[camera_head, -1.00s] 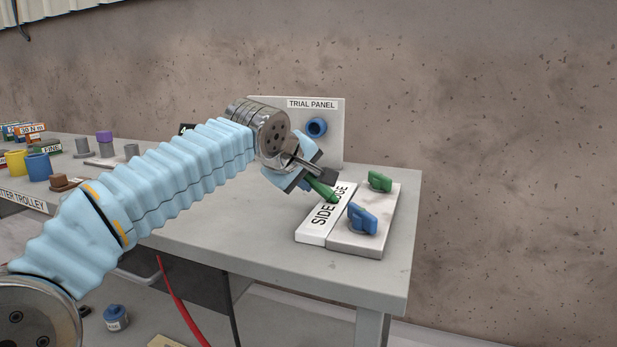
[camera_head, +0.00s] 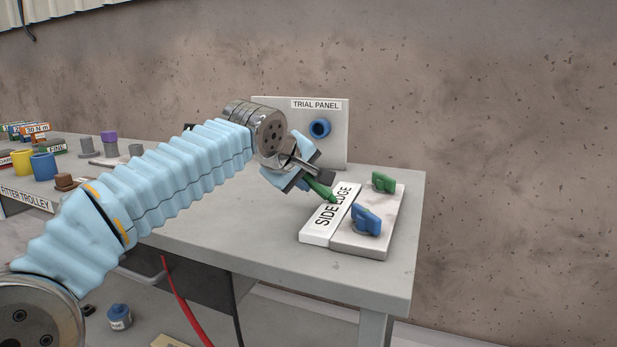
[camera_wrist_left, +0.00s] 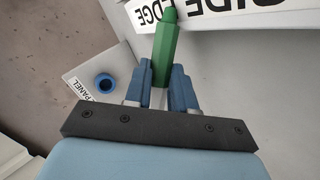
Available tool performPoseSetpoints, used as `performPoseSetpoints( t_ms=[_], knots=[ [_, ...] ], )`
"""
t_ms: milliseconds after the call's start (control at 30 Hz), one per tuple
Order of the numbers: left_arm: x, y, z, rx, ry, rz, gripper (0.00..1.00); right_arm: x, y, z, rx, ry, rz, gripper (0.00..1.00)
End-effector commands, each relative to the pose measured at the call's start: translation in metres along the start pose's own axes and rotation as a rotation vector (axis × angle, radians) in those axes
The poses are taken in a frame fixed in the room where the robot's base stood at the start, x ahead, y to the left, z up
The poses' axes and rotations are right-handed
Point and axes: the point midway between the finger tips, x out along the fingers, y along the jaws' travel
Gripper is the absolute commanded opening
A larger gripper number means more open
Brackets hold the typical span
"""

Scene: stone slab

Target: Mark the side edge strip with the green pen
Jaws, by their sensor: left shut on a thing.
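The white side edge strip (camera_head: 318,236), lettered SIDE EDGE, lies along the left side of a stone slab (camera_head: 380,238) on the grey table. It also shows at the top of the left wrist view (camera_wrist_left: 200,12). My left gripper (camera_head: 305,181) is shut on the green pen (camera_head: 322,190), which is tilted with its tip down at the strip's lettering. In the left wrist view the pen (camera_wrist_left: 165,50) sticks out from between the blue fingers (camera_wrist_left: 160,85). I cannot tell whether the tip touches the strip. My right gripper is not in view.
A green clamp (camera_head: 383,182) and a blue clamp (camera_head: 367,220) stand on the slab. The trial panel (camera_head: 335,140) with a blue ring (camera_head: 320,128) stands behind. Cups and blocks crowd the table's left. The table front (camera_head: 260,250) is clear.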

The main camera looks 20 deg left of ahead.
Motion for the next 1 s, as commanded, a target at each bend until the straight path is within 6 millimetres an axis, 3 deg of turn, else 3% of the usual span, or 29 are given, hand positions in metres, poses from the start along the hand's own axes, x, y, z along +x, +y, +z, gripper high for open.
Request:
performPoseSetpoints(
  t_ms=[1000],
  knots=[
    [-0.0001,-0.0039,-0.0063,0.0,0.0,-0.001,0.0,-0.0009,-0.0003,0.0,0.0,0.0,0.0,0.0]
  ],
)
